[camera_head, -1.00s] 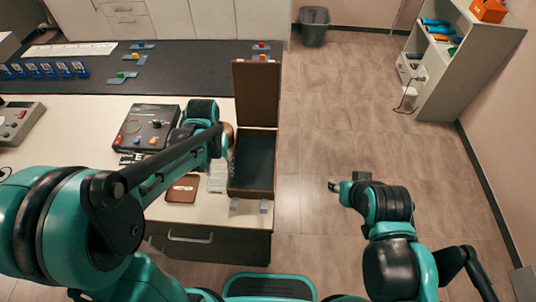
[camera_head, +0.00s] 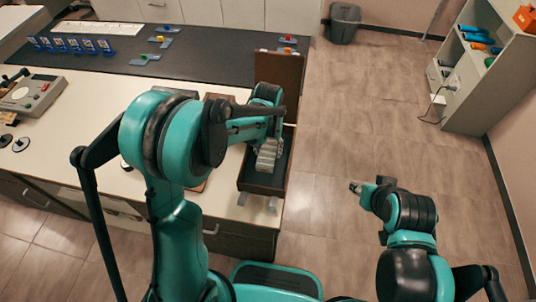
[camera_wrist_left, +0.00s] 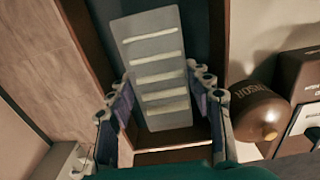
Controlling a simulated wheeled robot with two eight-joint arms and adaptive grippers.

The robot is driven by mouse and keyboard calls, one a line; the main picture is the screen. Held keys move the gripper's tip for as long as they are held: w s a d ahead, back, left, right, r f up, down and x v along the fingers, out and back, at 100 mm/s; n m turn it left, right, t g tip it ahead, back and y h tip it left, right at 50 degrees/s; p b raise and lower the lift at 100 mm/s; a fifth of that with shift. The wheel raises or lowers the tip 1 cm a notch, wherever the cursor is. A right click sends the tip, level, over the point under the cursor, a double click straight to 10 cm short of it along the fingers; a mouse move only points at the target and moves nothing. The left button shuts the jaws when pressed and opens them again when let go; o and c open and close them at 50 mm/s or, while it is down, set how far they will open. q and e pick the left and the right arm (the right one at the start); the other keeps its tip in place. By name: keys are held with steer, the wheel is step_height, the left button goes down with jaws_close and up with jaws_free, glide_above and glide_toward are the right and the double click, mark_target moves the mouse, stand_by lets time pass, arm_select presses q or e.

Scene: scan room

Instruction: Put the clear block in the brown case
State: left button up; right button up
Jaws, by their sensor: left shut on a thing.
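The clear block (camera_wrist_left: 155,65) is a pale slab with several white bars, held between the fingers of my left gripper (camera_wrist_left: 160,115) in the left wrist view. In the head view the clear block (camera_head: 268,155) is over the open brown case (camera_head: 262,190), below my left gripper (camera_head: 267,140). The case's lid (camera_head: 280,68) stands upright at its far side. The wrist view shows the case's walls (camera_wrist_left: 88,40) around the block; whether it touches the floor of the case I cannot tell. My right gripper (camera_head: 357,188) is over the floor, away from the table, its opening unclear.
The case stands at the right edge of the white table (camera_head: 90,125). A brown rounded object (camera_wrist_left: 258,112) is beside the case in the wrist view. A grey console (camera_head: 30,95) is at the left. A bin (camera_head: 343,22) and a shelf (camera_head: 485,75) stand beyond open floor.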

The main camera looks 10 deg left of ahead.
arm_select(q)
step_height(320, 180, down, 3)
steer(key=shift+w+r+b, duration=0.1)
steer(key=shift+r+b, duration=0.05)
steer(key=shift+b, duration=0.15)
steer(key=o, duration=1.5)
steer(key=shift+o, duration=0.2)
